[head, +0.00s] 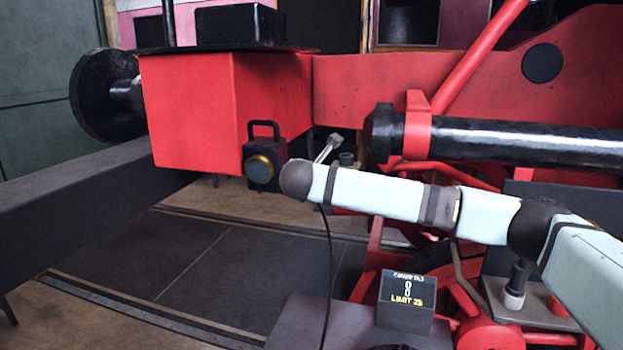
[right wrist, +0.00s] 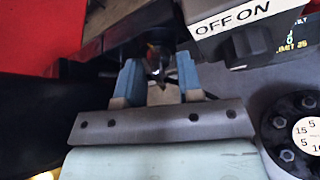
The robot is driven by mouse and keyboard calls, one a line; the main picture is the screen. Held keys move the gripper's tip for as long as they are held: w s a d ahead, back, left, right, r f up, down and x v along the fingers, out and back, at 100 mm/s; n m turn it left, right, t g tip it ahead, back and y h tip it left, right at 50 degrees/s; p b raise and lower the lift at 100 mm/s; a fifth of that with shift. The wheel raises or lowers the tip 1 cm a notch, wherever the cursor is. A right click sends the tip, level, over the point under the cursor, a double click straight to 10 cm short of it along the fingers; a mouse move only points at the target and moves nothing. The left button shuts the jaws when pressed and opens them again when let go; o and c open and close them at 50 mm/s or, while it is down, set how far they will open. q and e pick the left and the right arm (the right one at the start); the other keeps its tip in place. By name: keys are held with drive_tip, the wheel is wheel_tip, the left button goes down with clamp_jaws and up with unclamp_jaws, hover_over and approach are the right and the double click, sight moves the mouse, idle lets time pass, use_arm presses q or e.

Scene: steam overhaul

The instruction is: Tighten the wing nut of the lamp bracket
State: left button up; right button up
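The lamp (head: 263,168), a black case with a handle and a blue, yellow-rimmed lens, shows beside the red beam end in the head view. My right arm reaches in from the right and its far end is close to the lamp; its gripper is not clearly seen there. In the right wrist view my right gripper (right wrist: 159,72) has its two blue fingers apart, with a small dark part (right wrist: 156,62) between them. I cannot tell whether this is the wing nut or whether the fingers touch it. The bracket cannot be made out clearly. My left gripper is not in view.
A switch box (right wrist: 240,28) marked OFF ON and a round bolted dial (right wrist: 295,135) are right of the gripper. A dark box reading LIMIT 25 (head: 405,302) stands at the lower middle. A red frame (head: 400,85), black cylinder (head: 500,140) and buffer (head: 98,95) surround the lamp.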

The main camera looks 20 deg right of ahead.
clamp_jaws()
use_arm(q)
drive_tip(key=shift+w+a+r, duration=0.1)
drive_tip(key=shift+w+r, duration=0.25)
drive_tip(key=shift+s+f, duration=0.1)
use_arm(e)
drive_tip(key=shift+f, duration=0.15)
